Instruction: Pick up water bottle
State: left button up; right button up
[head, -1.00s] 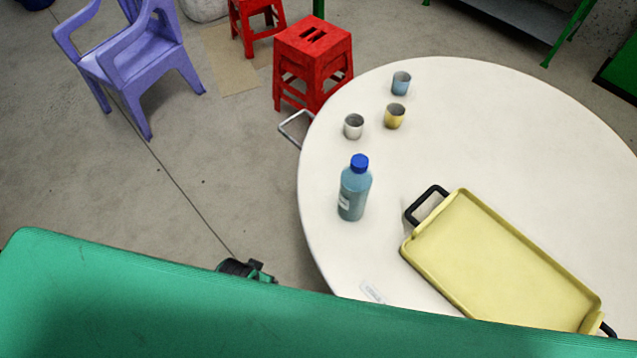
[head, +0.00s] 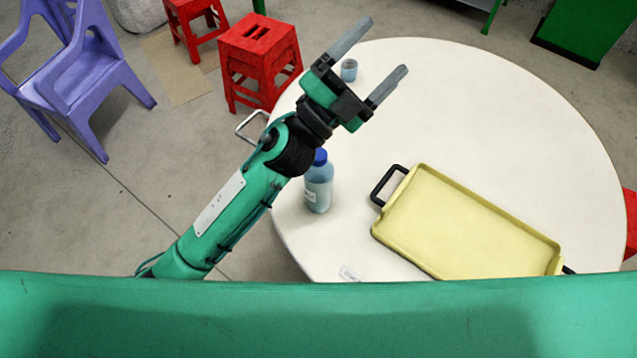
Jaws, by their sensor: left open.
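The water bottle (head: 318,190) stands upright near the left edge of the round white table (head: 470,110). It is bluish and see-through, with a blue cap and a pale label. My left gripper (head: 369,61) is open and empty, its two grey fingers spread apart and pointing up and right in the picture. It appears above the table, beyond the bottle in the picture. My left forearm and wrist pass just above the bottle in the picture and partly cover its cap. My right gripper is out of view.
A yellow tray (head: 465,220) with black handles lies right of the bottle. A red stool (head: 260,60) and a purple chair (head: 85,70) stand left of the table.

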pick_arm(q)
jog(key=s+d+m+g+h, duration=0.3)
jog(key=s+d+m+g, duration=0.3)
jog(key=m+g, duration=0.65)
jog(key=s+d+f+m+g+y, duration=0.4)
jog(key=d+f+m+g+y, duration=0.1)
jog(key=f+m+g+y, duration=0.3)
jog(key=m+t+y, duration=0.3)
jog(key=t+y, duration=0.3)
jog(key=y, duration=1.1)
send_near(318, 165)
jog(key=w, duration=0.3)
jog(key=f+p, duration=0.1)
jog(key=f, duration=0.1)
jog(key=f+p, duration=0.1)
jog(key=f, duration=0.2)
jog(key=s+f+p, duration=0.1)
jog(key=f, duration=0.1)
jog(key=shift+a+f, duration=0.25)
jog(key=shift+f, duration=0.05)
jog(key=shift+f+p, duration=0.2)
jog(key=shift+p, duration=0.15)
jog(key=f, duration=0.1)
jog(key=f+p, duration=0.1)
jog(key=s+f+p, duration=0.1)
jog(key=shift+a+f, duration=0.3)
jog(key=shift+f, duration=0.1)
jog(key=shift+f+p, duration=0.3)
jog(key=shift+f, duration=0.15)
